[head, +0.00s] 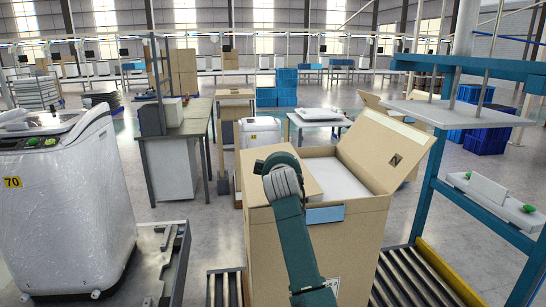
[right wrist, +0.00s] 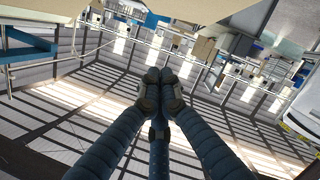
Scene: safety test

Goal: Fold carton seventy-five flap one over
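A tall brown carton (head: 290,250) stands on the rollers in the middle of the head view, its top partly open. A white item (head: 333,182) shows inside. Its right-hand flap (head: 385,148) stands up, leaning outward to the right. A left-hand flap (head: 308,180) lies roughly level over the left part of the opening. My right gripper (head: 280,178) is over this left part, partly hiding the flap; I cannot tell whether it touches. In the right wrist view the right gripper's fingers (right wrist: 160,77) are together with nothing seen between them. My left gripper is not in view.
A plastic-wrapped machine marked 70 (head: 65,195) stands at the left. A teal rack (head: 430,185) with a grey shelf stands close on the right. Roller conveyor (head: 405,275) runs beside the carton. A workbench (head: 180,130) is behind left.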

